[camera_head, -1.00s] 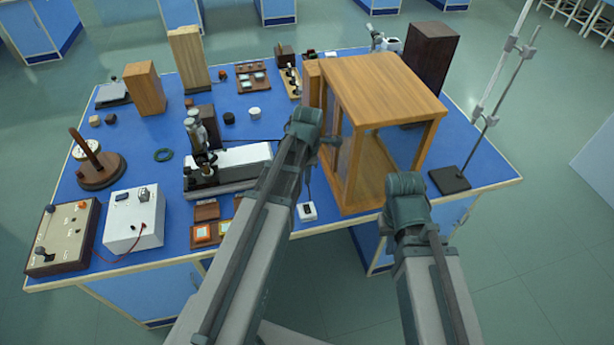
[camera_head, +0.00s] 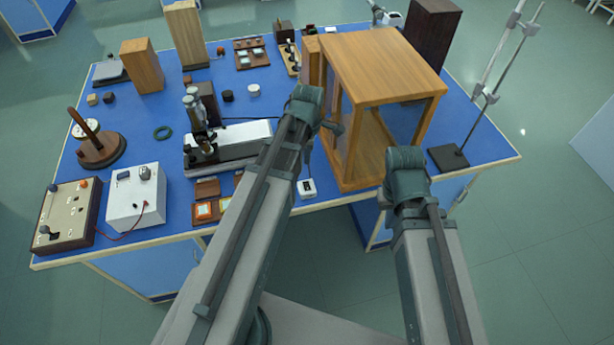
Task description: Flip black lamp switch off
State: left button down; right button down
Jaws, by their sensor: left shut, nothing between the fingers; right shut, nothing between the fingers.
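A small white box (camera_head: 307,188) with a dark patch on top sits at the table's front edge, between my two arms. A brown-edged panel box (camera_head: 68,215) at the far left has a dark lever (camera_head: 45,231). Beside it, a white box (camera_head: 136,203) has a dark part (camera_head: 123,175) on top. I cannot tell which of these is the black lamp switch, or how it is set. My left arm bends above the table left of the wooden cabinet. My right arm bends in front of the cabinet's right side. I cannot make out the fingers of either gripper.
The wooden cabinet (camera_head: 382,62) stands on the blue table (camera_head: 262,103). A black and white instrument (camera_head: 245,141) lies left of my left arm. A stand with a dark base (camera_head: 447,158) is at the right. Small framed pieces (camera_head: 206,210) lie near the front edge.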

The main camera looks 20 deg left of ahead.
pick_arm(q)
jog(key=s+d+m, duration=0.9)
jog(key=s+m, duration=0.1)
jog(key=m, duration=1.1)
jog(key=n, duration=2.6)
send_over(307, 183)
jog(key=s+d, duration=0.1)
jog(key=s, duration=0.1)
jog(key=shift+w+r+y, duration=0.1)
jog(key=shift+y, duration=0.2)
jog(key=shift+m, duration=0.3)
jog(key=f+b, duration=0.4)
jog(key=w+f+b, duration=0.1)
jog(key=f+b, duration=0.4)
jog(key=a+f+b, duration=0.1)
jog(key=f+b, duration=0.3)
jog(key=f, duration=0.1)
jog(key=shift+w+b, duration=0.2)
jog(key=shift+b, duration=0.2)
